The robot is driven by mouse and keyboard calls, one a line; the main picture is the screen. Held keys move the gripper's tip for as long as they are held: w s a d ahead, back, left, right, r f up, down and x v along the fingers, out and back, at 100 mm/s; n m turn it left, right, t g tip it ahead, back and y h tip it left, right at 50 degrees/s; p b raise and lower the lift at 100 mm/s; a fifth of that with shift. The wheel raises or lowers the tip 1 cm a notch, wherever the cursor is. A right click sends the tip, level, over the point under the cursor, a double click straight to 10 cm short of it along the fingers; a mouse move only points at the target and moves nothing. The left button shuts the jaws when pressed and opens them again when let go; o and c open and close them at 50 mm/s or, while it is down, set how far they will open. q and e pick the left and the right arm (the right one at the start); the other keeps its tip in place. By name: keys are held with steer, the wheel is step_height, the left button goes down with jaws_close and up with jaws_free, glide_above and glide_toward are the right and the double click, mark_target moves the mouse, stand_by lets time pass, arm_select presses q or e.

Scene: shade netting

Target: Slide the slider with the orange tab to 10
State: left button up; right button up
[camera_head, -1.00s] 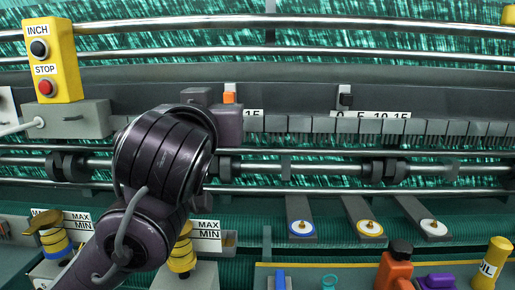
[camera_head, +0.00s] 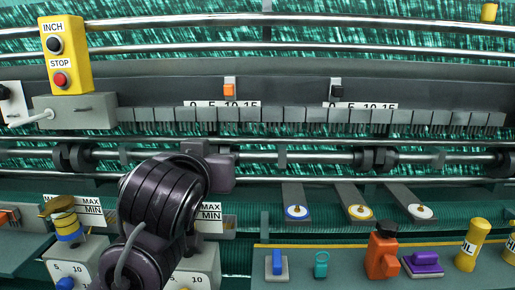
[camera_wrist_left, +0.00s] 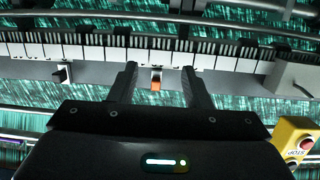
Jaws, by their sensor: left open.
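The slider with the orange tab (camera_head: 229,90) stands on the left number scale (camera_head: 205,104) in the head view, just above the 10 mark. The orange tab also shows in the left wrist view (camera_wrist_left: 155,85), between the two fingers as seen from there. My left gripper (camera_head: 210,163) is below the scale in the head view, clear of the tab; its fingers are mostly hidden by the wrist. In the left wrist view the gripper (camera_wrist_left: 160,80) has its fingers apart with nothing held. My right gripper is not in view.
A second slider with a black tab (camera_head: 337,91) stands near 0 on the right scale (camera_head: 370,105). A yellow INCH/STOP box (camera_head: 65,55) is at upper left. Metal bars run across. An orange bottle (camera_head: 383,255) and yellow oil cans stand at lower right.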

arm_select(q)
step_height(320, 180, down, 15)
steer(key=s+a+g, duration=0.1)
steer(key=a+g, duration=0.1)
steer(key=g, duration=0.2)
steer(key=s+a+f+m+g+y, duration=0.1)
steer(key=s+a+f+g, duration=0.35)
steer(key=s+f, duration=0.8)
steer(key=s+a+f+g, duration=0.45)
steer(key=s+f, duration=0.45)
steer(key=f, duration=0.6)
step_height(320, 180, down, 33)
steer(key=s+b, duration=0.1)
steer(key=s, duration=0.2)
steer(key=s+a+f+g, duration=0.1)
steer(key=s+f, duration=0.7)
steer(key=s, duration=0.1)
steer(key=s+a+f+b, duration=0.1)
steer(key=s+a+f, duration=0.1)
steer(key=s+f, duration=0.7)
steer(key=shift+s+a+f+g, duration=0.25)
steer(key=shift+a+g, duration=0.05)
steer(key=shift+g, duration=0.1)
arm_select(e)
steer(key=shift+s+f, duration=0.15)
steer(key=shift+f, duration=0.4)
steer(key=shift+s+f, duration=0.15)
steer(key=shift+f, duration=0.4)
